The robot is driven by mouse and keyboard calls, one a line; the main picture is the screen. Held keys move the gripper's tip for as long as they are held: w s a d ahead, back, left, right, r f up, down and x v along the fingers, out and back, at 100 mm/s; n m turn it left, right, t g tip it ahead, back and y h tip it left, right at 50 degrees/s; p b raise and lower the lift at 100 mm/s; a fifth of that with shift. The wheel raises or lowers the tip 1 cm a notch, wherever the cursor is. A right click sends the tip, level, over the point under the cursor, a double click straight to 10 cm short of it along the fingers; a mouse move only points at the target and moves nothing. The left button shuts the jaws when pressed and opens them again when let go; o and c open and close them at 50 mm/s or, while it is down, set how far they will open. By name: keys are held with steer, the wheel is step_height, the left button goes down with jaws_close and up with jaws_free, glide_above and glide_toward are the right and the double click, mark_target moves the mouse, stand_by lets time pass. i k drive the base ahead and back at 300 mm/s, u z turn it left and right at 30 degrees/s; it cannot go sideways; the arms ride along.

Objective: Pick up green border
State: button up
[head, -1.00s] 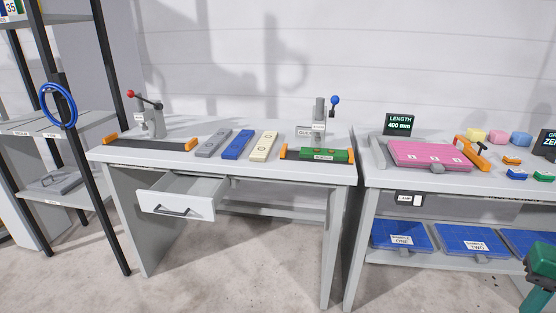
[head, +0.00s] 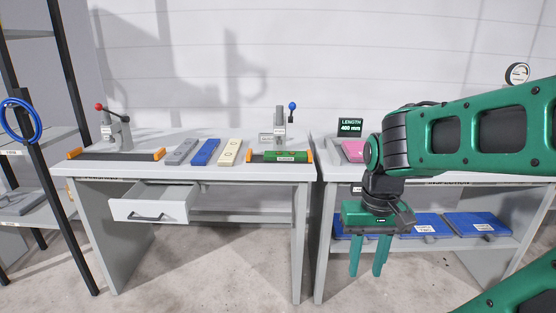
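The green border (head: 286,156) is a green bar with a small white label. It lies in a dark holder with orange end blocks, near the front right edge of the left table (head: 240,172). A grey clamp (head: 280,130) with a blue-knobbed lever stands just behind it. My gripper (head: 367,272) hangs with its fingers pointing down, in front of the right table and to the right of the green border, apart from it. There is a gap between the fingers and nothing is held in it.
Grey (head: 182,151), blue (head: 205,152) and cream (head: 230,152) bars lie left of the holder. A red-knobbed clamp (head: 116,130) stands further left. An open drawer (head: 150,205) juts out below the tabletop. My arm covers much of the right table.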

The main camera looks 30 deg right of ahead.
mark_target(269, 155)
steer(key=u, duration=0.1)
steer(key=i, duration=1)
steer(key=z, duration=0.1)
